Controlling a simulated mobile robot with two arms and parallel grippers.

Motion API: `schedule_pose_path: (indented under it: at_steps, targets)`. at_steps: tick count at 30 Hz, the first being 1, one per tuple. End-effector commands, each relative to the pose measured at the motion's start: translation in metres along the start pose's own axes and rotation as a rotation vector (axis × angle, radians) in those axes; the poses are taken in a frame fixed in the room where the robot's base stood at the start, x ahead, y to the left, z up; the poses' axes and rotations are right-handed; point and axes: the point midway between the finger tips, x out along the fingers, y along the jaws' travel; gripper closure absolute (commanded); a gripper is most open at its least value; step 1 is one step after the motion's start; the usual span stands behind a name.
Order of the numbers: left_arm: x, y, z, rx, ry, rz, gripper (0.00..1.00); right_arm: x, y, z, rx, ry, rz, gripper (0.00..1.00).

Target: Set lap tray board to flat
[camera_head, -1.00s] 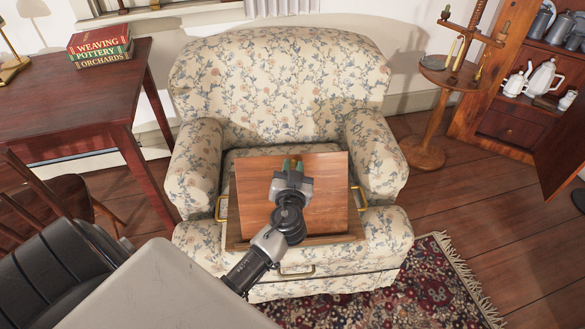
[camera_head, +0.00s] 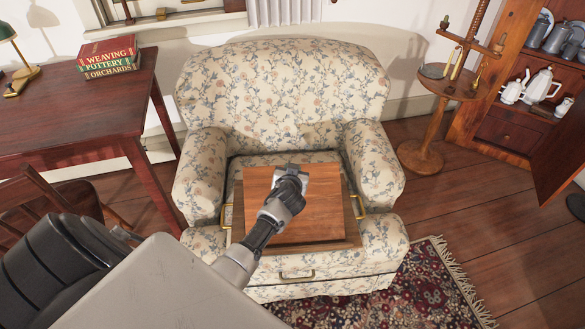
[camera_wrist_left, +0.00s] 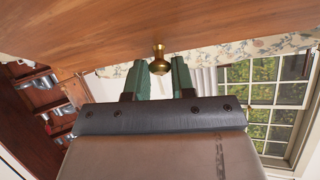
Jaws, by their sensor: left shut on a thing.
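The lap tray (camera_head: 236,236) rests on the seat of the floral armchair, with brass handles at its left and right sides. Its reddish-brown board (camera_head: 322,208) covers most of it. The board's far edge looks slightly raised, but the exact tilt is hard to tell. My left gripper (camera_head: 290,168) reaches across the board to its far edge. In the left wrist view, the green fingers of my left gripper (camera_wrist_left: 160,75) are shut on a brass knob (camera_wrist_left: 159,62) at the board (camera_wrist_left: 120,25). My right gripper is not in view.
The armchair's arms (camera_head: 200,172) (camera_head: 375,160) flank the tray closely. A red-brown desk (camera_head: 80,110) with books (camera_head: 108,55) stands at left. A round side table (camera_head: 440,82) and an open cabinet (camera_head: 515,105) stand at right. A patterned rug (camera_head: 405,295) lies in front.

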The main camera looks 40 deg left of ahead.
Motion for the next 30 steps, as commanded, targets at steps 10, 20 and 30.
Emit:
schedule_pose_path:
  at_steps: [10,20,30]
  targets:
    - [0.049,-0.001,0.025,-0.033,-0.245,0.055,1.00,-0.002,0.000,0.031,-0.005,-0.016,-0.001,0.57]
    - [0.077,0.002,0.056,-0.048,-0.362,0.082,1.00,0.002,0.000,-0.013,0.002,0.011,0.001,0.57]
    - [0.092,0.004,0.076,-0.048,-0.356,0.082,1.00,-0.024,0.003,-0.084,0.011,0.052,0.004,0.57]
